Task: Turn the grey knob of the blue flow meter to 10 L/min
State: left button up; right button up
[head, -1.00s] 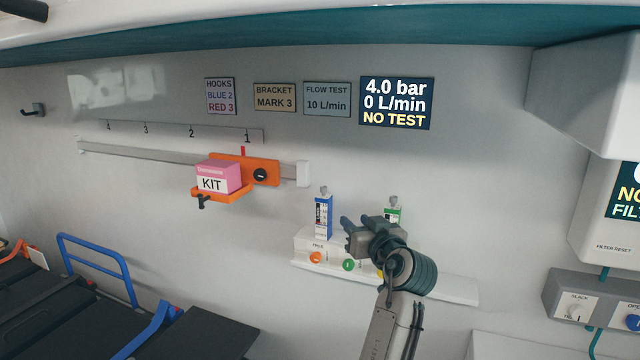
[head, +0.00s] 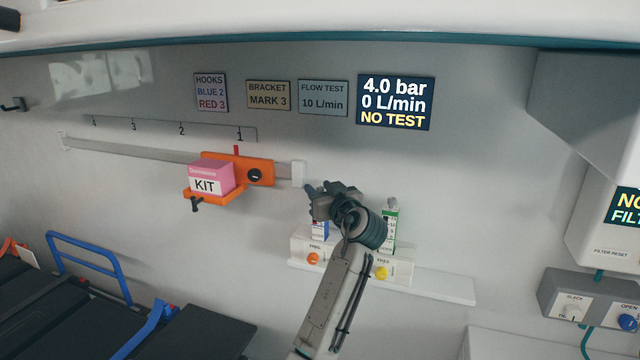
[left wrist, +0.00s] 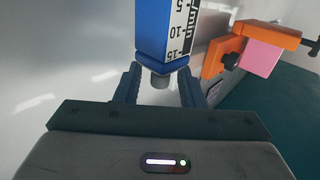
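The blue flow meter (head: 319,231) stands on the white wall shelf, its upper part hidden behind my left gripper (head: 322,190) in the head view. In the left wrist view the blue flow meter (left wrist: 160,30) appears upside down with its scale showing 5, 10 and 15. Its grey knob (left wrist: 160,81) is between the two fingers of my left gripper (left wrist: 159,73), with a gap seen on each side. The fingers are open. The display (head: 396,102) reads 4.0 bar, 0 L/min, NO TEST. The flow test sign (head: 323,98) reads 10 L/min. My right gripper is out of view.
A green flow meter (head: 390,225) stands right of my left arm. An orange bracket (head: 258,171) with a pink KIT box (head: 211,178) is on the rail to the left.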

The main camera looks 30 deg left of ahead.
pick_arm(q)
jog(key=shift+a, duration=0.15)
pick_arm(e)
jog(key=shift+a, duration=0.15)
pick_arm(q)
jog(key=shift+w+a, duration=0.1)
jog(key=c, duration=0.7)
grip_shut()
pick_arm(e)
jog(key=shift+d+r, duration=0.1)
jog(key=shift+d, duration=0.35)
